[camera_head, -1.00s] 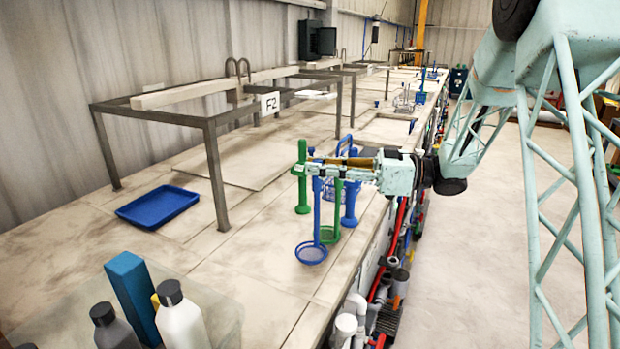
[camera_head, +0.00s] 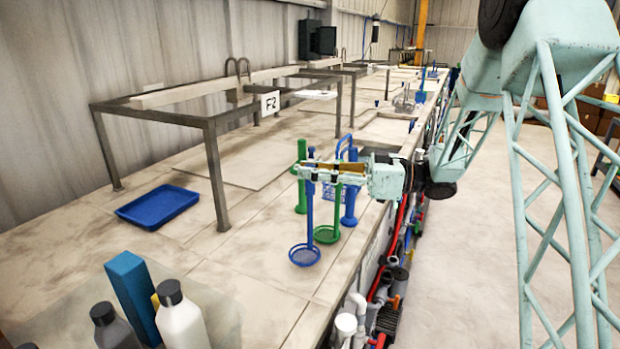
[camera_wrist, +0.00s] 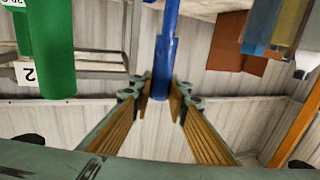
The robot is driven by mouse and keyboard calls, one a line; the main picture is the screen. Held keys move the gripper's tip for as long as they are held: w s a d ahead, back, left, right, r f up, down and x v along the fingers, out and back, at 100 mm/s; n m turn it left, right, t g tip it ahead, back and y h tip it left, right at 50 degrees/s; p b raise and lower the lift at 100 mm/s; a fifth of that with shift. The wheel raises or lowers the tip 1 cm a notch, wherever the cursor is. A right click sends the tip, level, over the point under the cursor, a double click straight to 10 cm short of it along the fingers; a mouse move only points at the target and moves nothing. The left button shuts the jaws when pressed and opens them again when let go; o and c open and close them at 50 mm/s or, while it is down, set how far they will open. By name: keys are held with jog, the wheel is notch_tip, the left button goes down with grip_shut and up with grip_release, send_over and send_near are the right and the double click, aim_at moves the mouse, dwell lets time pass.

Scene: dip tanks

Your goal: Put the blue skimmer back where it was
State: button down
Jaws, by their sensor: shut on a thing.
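The blue skimmer (camera_head: 309,212) hangs upright, with its round mesh scoop (camera_head: 305,255) at the bottom. My gripper (camera_head: 309,172) comes in from the right and is shut on the upper part of its handle. In the wrist view the blue handle (camera_wrist: 164,62) stands between the fingertips (camera_wrist: 161,90). The scoop appears just above the bench top; I cannot tell whether it touches. A green skimmer (camera_head: 328,233) hangs close behind and to the right, its upper part hidden by my gripper.
A blue tray (camera_head: 158,206) and bottles (camera_head: 182,315) are to the left.

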jog(key=shift+f, duration=1.2)
jog(key=c, duration=2.5)
grip_release()
jog(key=shift+d, duration=0.1)
jog(key=s+d, duration=0.1)
jog(key=d, duration=1)
jog(key=shift+s+d+b, duration=0.3)
jog(key=shift+d, duration=0.05)
